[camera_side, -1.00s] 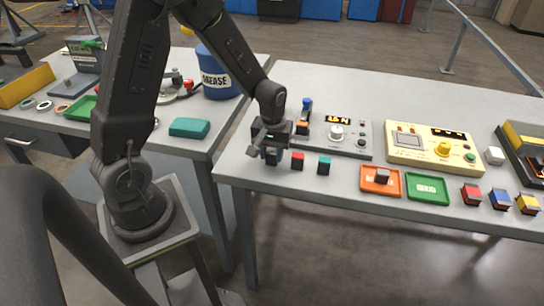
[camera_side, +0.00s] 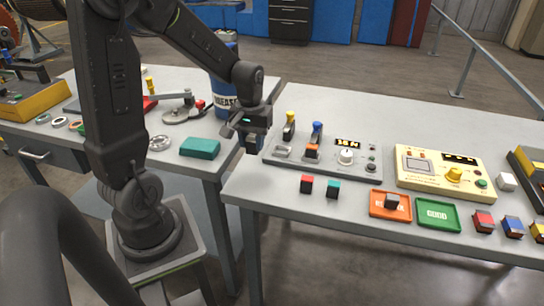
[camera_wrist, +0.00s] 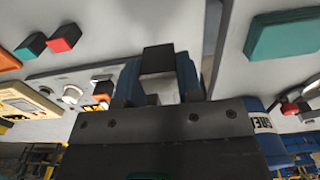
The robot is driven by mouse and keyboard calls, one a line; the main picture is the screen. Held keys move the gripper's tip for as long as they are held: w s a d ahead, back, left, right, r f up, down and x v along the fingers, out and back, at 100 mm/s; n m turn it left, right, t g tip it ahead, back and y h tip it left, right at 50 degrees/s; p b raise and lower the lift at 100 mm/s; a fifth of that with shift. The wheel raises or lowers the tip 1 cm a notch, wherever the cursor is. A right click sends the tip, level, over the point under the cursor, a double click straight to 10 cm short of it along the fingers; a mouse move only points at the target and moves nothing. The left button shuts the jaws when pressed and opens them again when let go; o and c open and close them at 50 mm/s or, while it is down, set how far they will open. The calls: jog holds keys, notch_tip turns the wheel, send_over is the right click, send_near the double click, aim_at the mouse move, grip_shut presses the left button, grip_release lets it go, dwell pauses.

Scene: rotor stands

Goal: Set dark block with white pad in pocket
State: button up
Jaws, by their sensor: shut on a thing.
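My gripper (camera_side: 250,138) is shut on a dark block (camera_side: 252,148) and holds it in the air near the left edge of the bench. In the wrist view the dark block (camera_wrist: 158,62) sits between two blue fingers, with a pale face showing below its dark face. A grey fixture panel (camera_side: 330,172) lies just right of my gripper. It has a yellow-handled lever, a blue-handled lever, a display and a white knob. A grey recessed spot (camera_side: 283,152), perhaps the pocket, is at its left end; its inside is unclear. An orange block (camera_side: 312,151) is below the blue lever.
A red-topped block (camera_side: 306,184) and a teal-topped block (camera_side: 333,189) stand in front of the panel. An orange tray (camera_side: 390,207) holds a block; a green tray (camera_side: 438,214) is empty. A cream instrument (camera_side: 445,172) stands right. A gap separates the benches.

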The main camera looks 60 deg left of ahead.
jog(key=w+a+r, duration=0.3)
jog(key=w+a, duration=0.1)
jog(key=w, duration=0.7)
jog(key=shift+d+f, duration=0.1)
jog(key=shift+f, duration=2.35)
jog(key=shift+f, duration=0.4)
jog(key=shift+f, duration=0.6)
jog(key=shift+f, duration=1.4)
dwell(0.9)
jog(key=o, duration=1)
jog(key=shift+o, duration=0.5)
